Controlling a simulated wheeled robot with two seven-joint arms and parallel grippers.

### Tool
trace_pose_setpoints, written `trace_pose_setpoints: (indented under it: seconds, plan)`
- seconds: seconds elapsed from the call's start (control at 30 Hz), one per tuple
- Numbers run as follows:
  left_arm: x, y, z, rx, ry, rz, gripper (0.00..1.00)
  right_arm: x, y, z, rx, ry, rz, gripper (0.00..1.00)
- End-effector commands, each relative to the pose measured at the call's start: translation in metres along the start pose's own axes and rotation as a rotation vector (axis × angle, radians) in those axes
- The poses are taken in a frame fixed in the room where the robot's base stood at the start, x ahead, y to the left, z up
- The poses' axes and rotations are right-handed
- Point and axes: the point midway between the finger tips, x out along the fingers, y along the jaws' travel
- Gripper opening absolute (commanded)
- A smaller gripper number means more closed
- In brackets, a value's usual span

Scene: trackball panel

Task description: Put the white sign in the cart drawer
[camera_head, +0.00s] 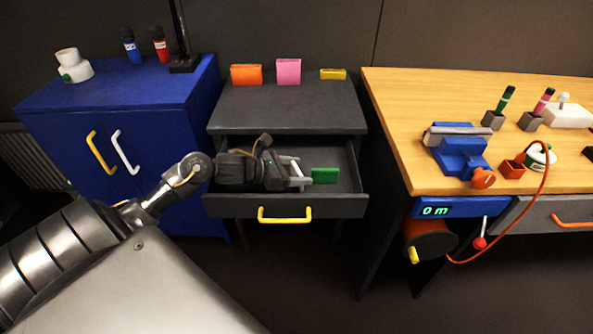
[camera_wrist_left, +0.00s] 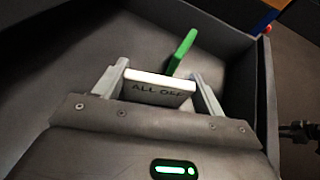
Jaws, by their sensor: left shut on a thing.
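The cart drawer (camera_head: 340,207) is pulled open below the dark grey cart top, with a yellow handle on its front. My left gripper (camera_head: 300,176) is inside the drawer's opening, near its middle. In the left wrist view, my left gripper (camera_wrist_left: 157,88) is shut on the white sign (camera_wrist_left: 150,78), which reads "ALL OFF". The sign is between the two fingers, with drawer walls around it. Whether it touches the drawer floor I cannot tell. A green sign (camera_head: 325,175) stands in the drawer just right of the gripper; it also shows in the left wrist view (camera_wrist_left: 183,48). My right gripper is not in view.
Orange (camera_head: 246,75), pink (camera_head: 288,71) and yellow (camera_head: 333,74) pieces stand at the back of the cart top. A blue cabinet (camera_head: 110,90) is at left. A wooden workbench (camera_head: 400,95) with a blue vise (camera_head: 460,155) is at right.

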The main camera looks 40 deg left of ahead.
Motion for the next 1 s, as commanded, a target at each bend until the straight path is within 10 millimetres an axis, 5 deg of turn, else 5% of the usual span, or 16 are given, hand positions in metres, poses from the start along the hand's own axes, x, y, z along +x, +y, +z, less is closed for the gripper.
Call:
trace_pose_setpoints:
  seconds: [0.03,0.07,0.2,0.63,1.0]
  plan:
    - [0.0,0.0,-0.001,0.0,0.0,0.0,0.49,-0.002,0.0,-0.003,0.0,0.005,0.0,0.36]
    - [0.0,0.0,0.0,0.0,0.0,0.0,0.74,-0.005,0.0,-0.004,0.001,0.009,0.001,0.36]
    - [0.0,0.0,0.0,0.0,0.0,0.0,0.92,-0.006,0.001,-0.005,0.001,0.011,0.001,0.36]
    - [-0.002,0.0,0.005,-0.001,-0.001,0.0,0.92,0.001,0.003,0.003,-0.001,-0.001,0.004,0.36]
    - [-0.075,-0.001,0.0,-0.001,0.005,0.0,0.92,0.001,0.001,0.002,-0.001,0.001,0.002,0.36]
